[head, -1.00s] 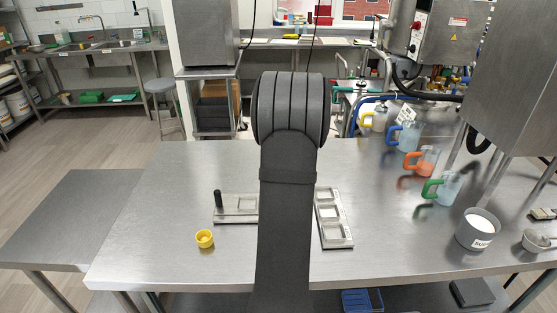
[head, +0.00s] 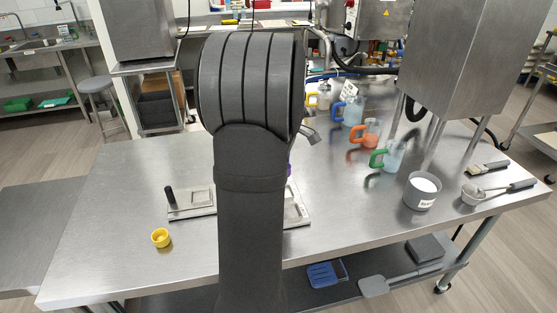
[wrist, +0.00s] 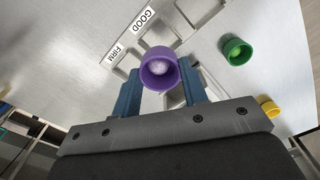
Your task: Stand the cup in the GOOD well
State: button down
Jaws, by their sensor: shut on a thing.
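My gripper (wrist: 160,76) is shut on a purple cup (wrist: 158,68), held between its two blue fingers with the open mouth facing the wrist camera. A sliver of the purple cup (head: 289,168) shows beside my arm in the head view. The well tray (head: 299,217) is partly hidden behind my arm. In the wrist view its GOOD label (wrist: 143,20) and FIRM label (wrist: 115,52) show beyond the cup, beside square wells. The cup overlaps part of the tray; I cannot tell its height above it.
A green cup (wrist: 236,50) and a yellow cup (wrist: 269,106) stand right of the gripper in the wrist view. Several handled jugs and a grey tub (head: 422,192) stand to the right.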

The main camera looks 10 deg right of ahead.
jog(key=shift+f, duration=3.1)
jog(key=shift+f, duration=0.1)
jog(key=shift+f, duration=0.85)
jog(key=c, duration=0.8)
grip_release()
jog(key=shift+o, duration=0.2)
jog(key=shift+r, duration=0.1)
